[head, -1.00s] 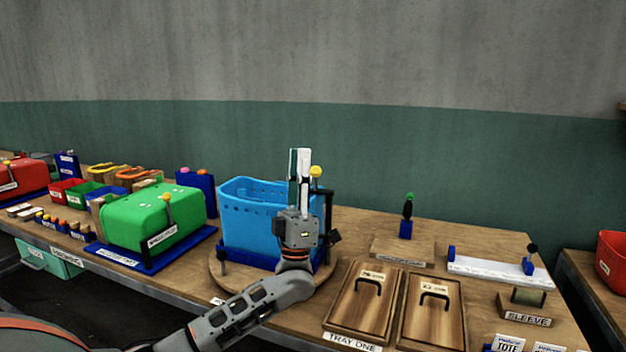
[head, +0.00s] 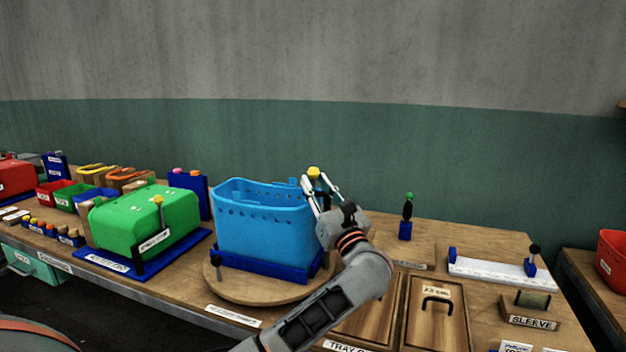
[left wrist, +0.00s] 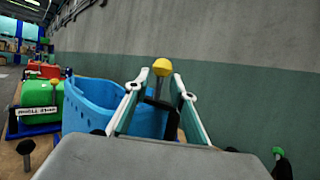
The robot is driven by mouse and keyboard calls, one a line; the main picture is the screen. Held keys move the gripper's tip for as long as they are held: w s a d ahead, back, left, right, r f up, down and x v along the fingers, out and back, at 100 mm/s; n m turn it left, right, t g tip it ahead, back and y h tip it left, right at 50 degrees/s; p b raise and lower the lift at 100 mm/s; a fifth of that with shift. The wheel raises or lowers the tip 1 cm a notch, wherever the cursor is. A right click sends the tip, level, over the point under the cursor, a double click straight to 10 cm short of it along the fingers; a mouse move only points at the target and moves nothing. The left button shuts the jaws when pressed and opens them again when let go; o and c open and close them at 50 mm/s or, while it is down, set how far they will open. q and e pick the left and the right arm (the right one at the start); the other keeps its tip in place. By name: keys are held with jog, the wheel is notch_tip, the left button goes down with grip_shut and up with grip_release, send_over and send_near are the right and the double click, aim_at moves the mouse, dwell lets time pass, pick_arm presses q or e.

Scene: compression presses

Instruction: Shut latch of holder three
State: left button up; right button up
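A blue tote (head: 262,225) sits in a dark blue holder (head: 268,264) on a round wooden board. At its right side, the yellow knob (head: 314,172) of a dark latch lever stands upright. It also shows in the left wrist view (left wrist: 162,67), with part of its dark lever below. My left gripper (head: 321,185) is open, with one finger on each side of the knob's lever. I cannot tell whether the fingers touch it. The lower lever is hidden behind my left gripper in the head view. My right gripper is not in view.
Wooden tray lids with handles (head: 437,300) lie to the right, partly under my left arm. A green-knobbed post (head: 407,215) stands behind them. A short dark post (head: 216,262) stands at the board's front left.

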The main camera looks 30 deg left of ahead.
pick_arm(q)
jog(key=shift+x, duration=1)
jog(key=shift+c, duration=0.3)
grip_shut()
jog(key=shift+f, duration=0.1)
jog(key=shift+w+a+m+t+h, duration=0.1)
jog(key=shift+w+m+t+h, duration=0.05)
jog(key=shift+m+t+h, duration=0.45)
jog(key=shift+w+a+m+t+h, duration=0.1)
jog(key=shift+m+t+h, duration=0.3)
jog(key=shift+t+h, duration=0.4)
